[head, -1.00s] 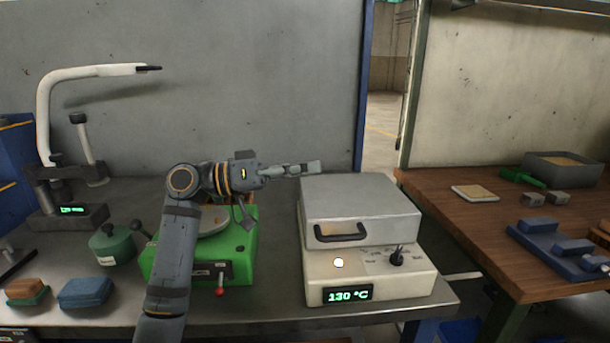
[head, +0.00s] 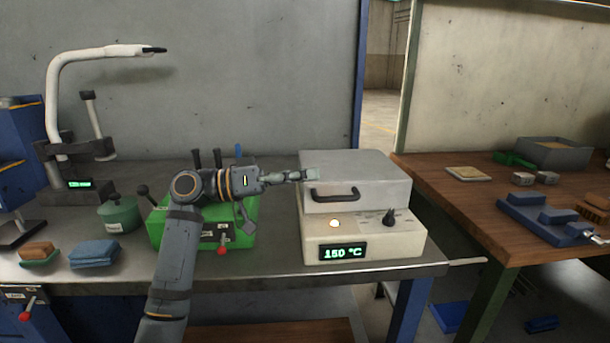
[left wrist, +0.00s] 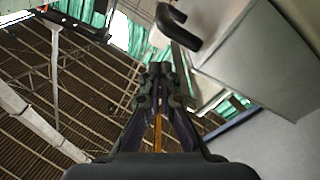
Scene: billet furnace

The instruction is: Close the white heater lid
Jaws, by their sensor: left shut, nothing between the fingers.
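The white heater (head: 317,241) stands on the grey bench, with a lit yellow lamp, a black knob and a green display reading 150 °C. Its grey lid (head: 370,166) lies level on the base and looks closed, with a black handle (head: 336,196) on its front. My left gripper (head: 312,174) is shut and empty, fingers pointing right. In the head view it overlaps the lid's left edge above the handle; I cannot tell whether it touches. The left wrist view shows the shut fingers (left wrist: 160,77), with the lid (left wrist: 256,50) and handle (left wrist: 175,33) beyond. My right gripper is out of view.
A green device (head: 238,232) stands left of the heater, partly behind my left arm. A wooden table (head: 470,207) with trays and blocks stands right, across a gap.

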